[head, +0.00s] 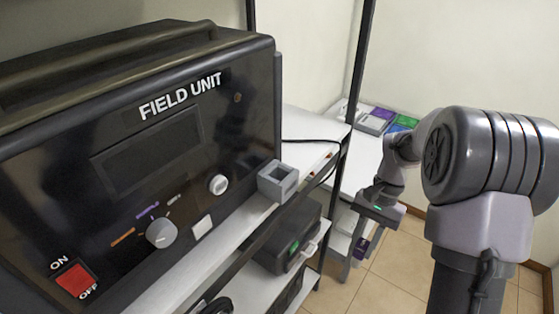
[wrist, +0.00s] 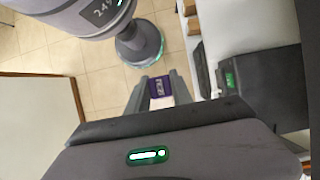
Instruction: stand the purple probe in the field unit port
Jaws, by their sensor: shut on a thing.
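The black field unit (head: 150,150) stands on the white shelf at the left in the head view. Its port (head: 278,181) is a grey square block with an open top, at the unit's lower right front corner. My gripper (head: 359,252) is right of the port and lower in the picture, clearly apart from it, pointing down. It is shut on the purple probe (head: 363,246), mostly hidden there by the fingers. In the wrist view the probe's purple labelled top (wrist: 161,87) shows between the two fingers (wrist: 160,95). The probe's lower end is hidden.
A dark case (head: 285,240) with a handle sits on the lower shelf. A black rack post (head: 350,130) stands between the port and my arm. Purple, grey and green boxes (head: 385,120) lie on the shelf behind. Tiled floor (head: 400,262) is clear below my gripper.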

